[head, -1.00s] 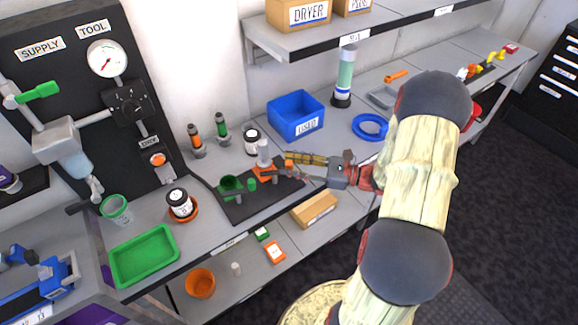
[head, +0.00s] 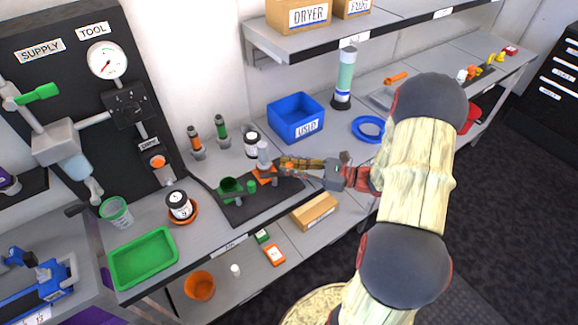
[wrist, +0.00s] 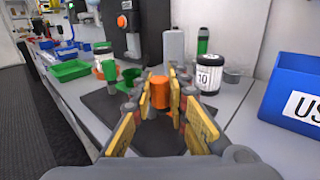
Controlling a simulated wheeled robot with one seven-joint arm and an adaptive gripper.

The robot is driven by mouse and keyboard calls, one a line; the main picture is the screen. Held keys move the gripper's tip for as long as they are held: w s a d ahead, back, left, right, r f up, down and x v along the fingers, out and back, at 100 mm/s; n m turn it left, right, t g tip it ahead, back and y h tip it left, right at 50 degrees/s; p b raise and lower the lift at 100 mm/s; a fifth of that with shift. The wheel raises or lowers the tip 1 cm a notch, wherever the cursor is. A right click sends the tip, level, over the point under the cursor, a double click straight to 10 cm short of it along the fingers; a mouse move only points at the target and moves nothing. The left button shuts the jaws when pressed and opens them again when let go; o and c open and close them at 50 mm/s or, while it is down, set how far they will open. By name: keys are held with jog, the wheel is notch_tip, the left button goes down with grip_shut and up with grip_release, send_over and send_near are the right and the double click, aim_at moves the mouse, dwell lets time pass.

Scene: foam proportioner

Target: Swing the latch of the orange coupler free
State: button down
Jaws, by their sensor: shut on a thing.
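The fingers hide much of this part in the head view. I cannot tell the latch's exact angle.
A green coupler (head: 230,187) stands left of the orange one on the mat (head: 240,212). A white jar (wrist: 208,74) and a blue bin (wrist: 296,92) stand close by on the right in the wrist view.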

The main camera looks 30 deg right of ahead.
dwell(0.3)
jog(key=shift+w+d+n+g+y+p, duration=0.1)
jog(key=shift+w+n+g+y+p, duration=0.1)
jog(key=shift+n+g+y+p, duration=0.45)
jog(key=c, duration=1.8)
grip_release()
jog(key=shift+o, duration=0.4)
jog(key=v, duration=1.2)
